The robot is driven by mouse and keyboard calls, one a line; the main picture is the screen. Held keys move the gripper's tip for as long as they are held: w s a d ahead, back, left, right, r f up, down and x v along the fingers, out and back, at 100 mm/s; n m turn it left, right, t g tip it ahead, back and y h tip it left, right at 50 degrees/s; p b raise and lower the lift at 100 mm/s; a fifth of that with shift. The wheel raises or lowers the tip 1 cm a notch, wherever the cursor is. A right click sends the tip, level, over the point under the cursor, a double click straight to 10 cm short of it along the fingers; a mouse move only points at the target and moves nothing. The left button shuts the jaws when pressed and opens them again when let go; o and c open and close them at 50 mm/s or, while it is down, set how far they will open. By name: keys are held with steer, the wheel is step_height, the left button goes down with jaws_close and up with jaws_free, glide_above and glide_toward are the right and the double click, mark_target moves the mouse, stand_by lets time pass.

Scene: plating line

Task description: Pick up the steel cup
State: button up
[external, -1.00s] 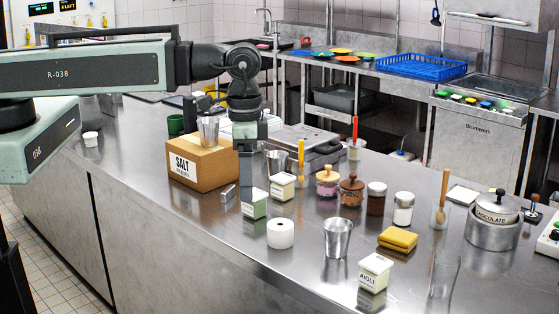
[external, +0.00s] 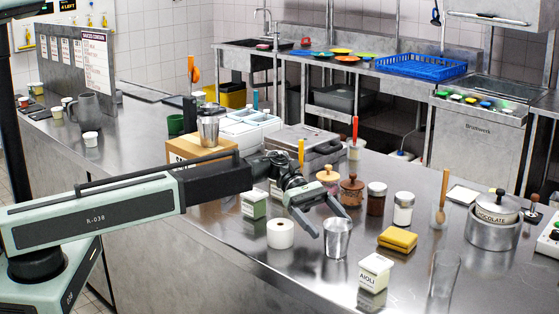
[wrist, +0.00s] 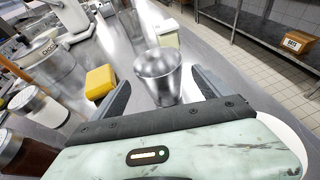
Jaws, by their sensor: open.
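A steel cup (external: 338,243) stands upright on the counter, between the white roll and the aioli tub. My gripper (external: 329,224) is open over it from the left, one finger on each side of its upper part. In the wrist view the cup (wrist: 158,72) shows its open rim between the two fingers of my gripper (wrist: 162,78), with a gap visible on both sides. Another steel cup (external: 209,130) stands on the cardboard salt box at the back left.
A white roll (external: 280,234) stands just left of the cup. Jars (external: 376,198) stand behind.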

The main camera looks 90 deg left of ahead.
mark_target(347, 233)
steer(key=shift+s+a+f, duration=0.1)
steer(key=shift+s+a, duration=0.05)
steer(key=shift+a, duration=0.05)
steer(key=b+x, duration=0.2)
steer(key=x, duration=0.6)
steer(key=shift+f+b, duration=0.1)
steer(key=shift+b, duration=0.3)
steer(key=c, duration=1.5)
steer(key=shift+r+p, duration=0.45)
step_height(347, 233, up, 3)
steer(key=p, duration=0.3)
steer(key=s, duration=0.5)
steer(key=s+d, duration=0.1)
steer(key=s, duration=0.4)
steer(key=s+d+r+p, duration=0.1)
steer(key=s, duration=0.5)
steer(key=shift+d+r, duration=0.1)
steer(key=shift+d, duration=0.1)
